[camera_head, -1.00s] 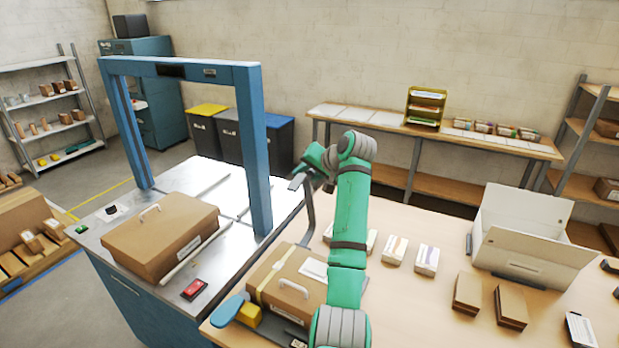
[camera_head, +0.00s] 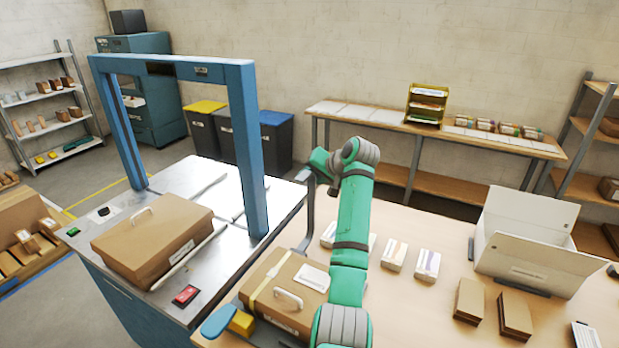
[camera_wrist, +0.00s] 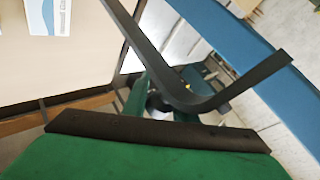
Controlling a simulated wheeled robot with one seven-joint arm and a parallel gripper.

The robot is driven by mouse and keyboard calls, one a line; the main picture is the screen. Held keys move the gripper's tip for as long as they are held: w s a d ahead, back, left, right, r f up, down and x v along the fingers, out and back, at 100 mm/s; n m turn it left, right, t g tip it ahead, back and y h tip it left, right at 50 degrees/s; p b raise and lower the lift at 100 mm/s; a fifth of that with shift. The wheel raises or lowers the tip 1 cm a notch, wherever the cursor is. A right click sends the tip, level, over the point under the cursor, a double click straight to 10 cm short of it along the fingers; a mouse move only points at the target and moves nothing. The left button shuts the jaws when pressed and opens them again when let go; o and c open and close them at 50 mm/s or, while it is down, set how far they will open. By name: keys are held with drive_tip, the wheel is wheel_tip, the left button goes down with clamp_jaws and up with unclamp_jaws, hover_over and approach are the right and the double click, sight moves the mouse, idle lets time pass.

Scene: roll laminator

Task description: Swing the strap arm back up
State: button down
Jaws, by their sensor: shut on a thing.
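The strap arm (camera_head: 310,215) is a dark grey bent bar. It stands up steeply at the far side of the strapped brown case (camera_head: 263,300) on the wooden table. My gripper (camera_head: 305,178) is shut on the strap arm near its upper end, and the green wrist hides part of this contact. In the wrist view the strap arm (camera_wrist: 150,50) runs down from the top, bends, and rises to the right. A green part of my gripper with a dark edge fills the bottom there. The strap arm's lower end is hard to make out.
A blue frame (camera_head: 247,150) stands on the metal bench left of my gripper, with another brown case (camera_head: 155,240) there. A blue-handled tool (camera_head: 220,320) lies at the table's front left. Small packs (camera_head: 394,254) and a white open box (camera_head: 525,240) are on the right.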

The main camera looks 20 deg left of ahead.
drive_tip(key=c, duration=1.6)
unclamp_jaws()
drive_tip(key=shift+s+d+f, duration=0.15)
drive_tip(key=shift+s+f, duration=0.05)
drive_tip(key=shift+f, duration=0.5)
drive_tip(key=shift+o, duration=0.6)
drive_tip(key=shift+r, duration=0.3)
drive_tip(key=shift+r, duration=0.1)
drive_tip(key=v, duration=1)
drive_tip(key=shift+s+d+r, duration=0.1)
drive_tip(key=shift+d+r, duration=0.05)
drive_tip(key=shift+r, duration=0.05)
drive_tip(key=s+d+r, duration=0.1)
drive_tip(key=d+r, duration=0.7)
drive_tip(key=shift+d+r, duration=0.35)
drive_tip(key=shift+r, duration=0.05)
